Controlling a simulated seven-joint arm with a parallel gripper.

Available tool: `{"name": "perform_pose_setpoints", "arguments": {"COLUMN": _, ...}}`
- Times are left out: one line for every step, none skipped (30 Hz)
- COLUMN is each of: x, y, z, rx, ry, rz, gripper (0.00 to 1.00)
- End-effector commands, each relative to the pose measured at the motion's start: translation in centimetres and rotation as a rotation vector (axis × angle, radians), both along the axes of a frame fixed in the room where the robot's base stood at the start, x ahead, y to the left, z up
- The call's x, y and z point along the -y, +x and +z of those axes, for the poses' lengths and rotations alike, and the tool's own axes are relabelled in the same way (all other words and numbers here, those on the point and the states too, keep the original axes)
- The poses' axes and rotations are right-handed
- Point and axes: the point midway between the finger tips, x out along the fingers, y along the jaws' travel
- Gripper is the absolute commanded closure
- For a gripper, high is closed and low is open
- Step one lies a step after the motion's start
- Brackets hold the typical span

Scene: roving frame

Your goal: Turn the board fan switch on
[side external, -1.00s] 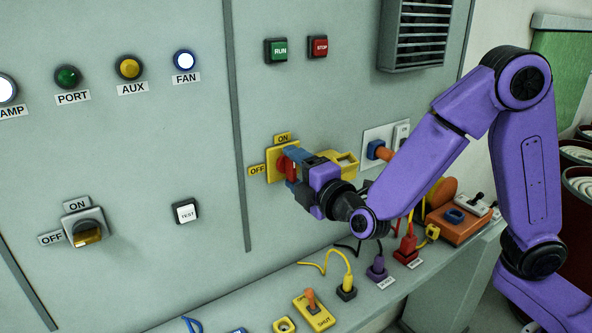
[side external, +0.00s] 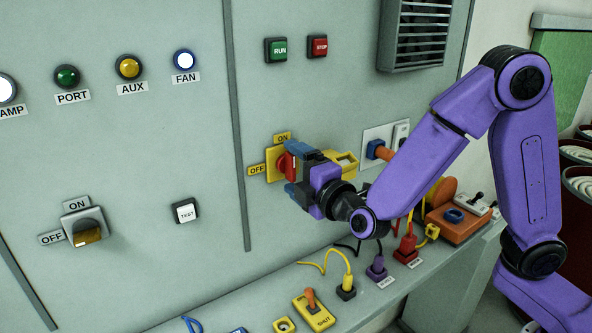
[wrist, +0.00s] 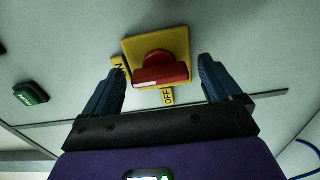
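The fan switch is a red rotary knob (wrist: 160,72) on a yellow square plate (wrist: 178,40). In the wrist view its bar lies crosswise, one end towards the ON label (wrist: 120,68); the OFF label (wrist: 167,97) is below. In the side external view the red knob (side external: 281,164) is partly hidden by my gripper (side external: 290,168); ON is above the plate and OFF to its left. My gripper (wrist: 160,65) is open, its blue fingers apart on either side of the knob with visible gaps. The FAN lamp (side external: 185,60) glows white inside a blue ring.
A green RUN button (side external: 276,50) and red STOP button (side external: 318,46) sit above on the panel. A wall plate with an orange-handled plug (side external: 379,151) is to the right. Plugs, cords and a yellow SHUT lever (side external: 313,310) stand on the ledge below.

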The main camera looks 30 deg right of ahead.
Motion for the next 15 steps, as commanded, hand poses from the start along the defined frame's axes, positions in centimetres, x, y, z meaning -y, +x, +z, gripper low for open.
{"name": "perform_pose_setpoints", "arguments": {"x": 0.0, "y": 0.0, "z": 0.0, "rx": 0.001, "ry": 0.000, "rz": 0.000, "gripper": 0.08}}
{"name": "perform_pose_setpoints", "arguments": {"x": 0.0, "y": 0.0, "z": 0.0, "rx": 0.001, "ry": 0.000, "rz": 0.000, "gripper": 0.08}}
{"name": "perform_pose_setpoints", "arguments": {"x": 0.0, "y": -0.1, "z": 0.0, "rx": 0.001, "ry": 0.000, "rz": 0.000, "gripper": 0.08}}
{"name": "perform_pose_setpoints", "arguments": {"x": 0.0, "y": -0.2, "z": 0.0, "rx": 0.000, "ry": 0.000, "rz": 0.001, "gripper": 0.08}}
{"name": "perform_pose_setpoints", "arguments": {"x": -0.1, "y": -0.4, "z": 0.0, "rx": 0.000, "ry": -0.001, "rz": 0.002, "gripper": 0.08}}
{"name": "perform_pose_setpoints", "arguments": {"x": -0.1, "y": -0.7, "z": 0.0, "rx": 0.000, "ry": -0.001, "rz": 0.003, "gripper": 0.08}}
{"name": "perform_pose_setpoints", "arguments": {"x": -0.1, "y": -1.0, "z": 0.0, "rx": 0.000, "ry": 0.000, "rz": 0.004, "gripper": 0.08}}
{"name": "perform_pose_setpoints", "arguments": {"x": -0.2, "y": -1.4, "z": 0.1, "rx": 0.001, "ry": 0.000, "rz": 0.004, "gripper": 0.08}}
{"name": "perform_pose_setpoints", "arguments": {"x": -0.2, "y": -2.0, "z": 0.1, "rx": 0.001, "ry": 0.000, "rz": 0.005, "gripper": 0.08}}
{"name": "perform_pose_setpoints", "arguments": {"x": -0.2, "y": -2.5, "z": 0.1, "rx": 0.000, "ry": 0.000, "rz": 0.005, "gripper": 0.08}}
{"name": "perform_pose_setpoints", "arguments": {"x": -0.1, "y": -3.1, "z": 0.0, "rx": 0.000, "ry": -0.001, "rz": 0.005, "gripper": 0.08}}
{"name": "perform_pose_setpoints", "arguments": {"x": -0.2, "y": -3.9, "z": 0.1, "rx": 0.001, "ry": -0.001, "rz": 0.007, "gripper": 0.08}}
{"name": "perform_pose_setpoints", "arguments": {"x": -0.2, "y": -4.6, "z": 0.1, "rx": 0.000, "ry": 0.000, "rz": 0.007, "gripper": 0.08}}
{"name": "perform_pose_setpoints", "arguments": {"x": -0.2, "y": -5.2, "z": 0.1, "rx": 0.000, "ry": -0.001, "rz": 0.007, "gripper": 0.08}}
{"name": "perform_pose_setpoints", "arguments": {"x": -0.2, "y": -6.1, "z": 0.1, "rx": 0.001, "ry": -0.001, "rz": 0.008, "gripper": 0.08}}
